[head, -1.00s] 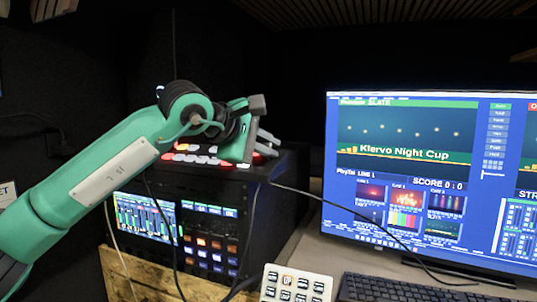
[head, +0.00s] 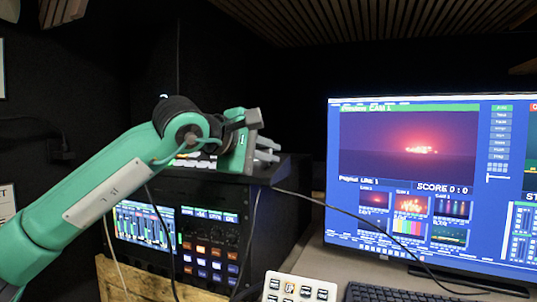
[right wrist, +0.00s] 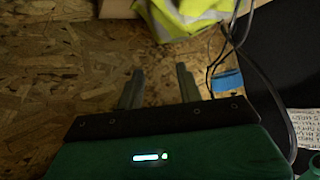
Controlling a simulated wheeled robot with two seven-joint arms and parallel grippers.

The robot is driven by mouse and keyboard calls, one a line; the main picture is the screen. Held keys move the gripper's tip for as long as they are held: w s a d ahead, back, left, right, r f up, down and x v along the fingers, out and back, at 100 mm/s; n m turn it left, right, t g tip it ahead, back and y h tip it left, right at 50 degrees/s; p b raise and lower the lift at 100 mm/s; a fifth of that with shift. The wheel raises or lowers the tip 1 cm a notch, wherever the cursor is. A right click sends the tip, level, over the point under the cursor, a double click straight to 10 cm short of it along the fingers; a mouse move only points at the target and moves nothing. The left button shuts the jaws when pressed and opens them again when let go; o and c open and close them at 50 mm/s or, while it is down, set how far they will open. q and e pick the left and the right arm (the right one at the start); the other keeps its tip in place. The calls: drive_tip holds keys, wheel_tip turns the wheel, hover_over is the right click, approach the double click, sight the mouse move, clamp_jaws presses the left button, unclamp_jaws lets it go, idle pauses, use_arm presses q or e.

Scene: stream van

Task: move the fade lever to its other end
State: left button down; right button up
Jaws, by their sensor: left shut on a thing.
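The switcher panel (head: 190,162) lies on top of the black rack, with a row of pale buttons showing below my left arm. My left gripper (head: 266,145) is over the right end of the panel, its fingers low at the panel's top. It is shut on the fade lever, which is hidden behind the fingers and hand. My right gripper (right wrist: 159,88) shows in the right wrist view, its two fingers apart and nothing between them.
A monitor (head: 420,260) on the right shows a red stage picture in its large window. A keyboard (head: 400,293) and a white button pad (head: 291,288) stand in front. Cables hang before the rack (head: 262,215). Chipboard (right wrist: 60,70) and a yellow-green cloth (right wrist: 185,15) lie beyond my right gripper.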

use_arm(q)
drive_tip(key=shift+f, duration=0.15)
drive_tip(key=c, duration=1.5)
unclamp_jaws()
drive_tip(key=shift+o, duration=0.2)
drive_tip(key=v, duration=1.4)
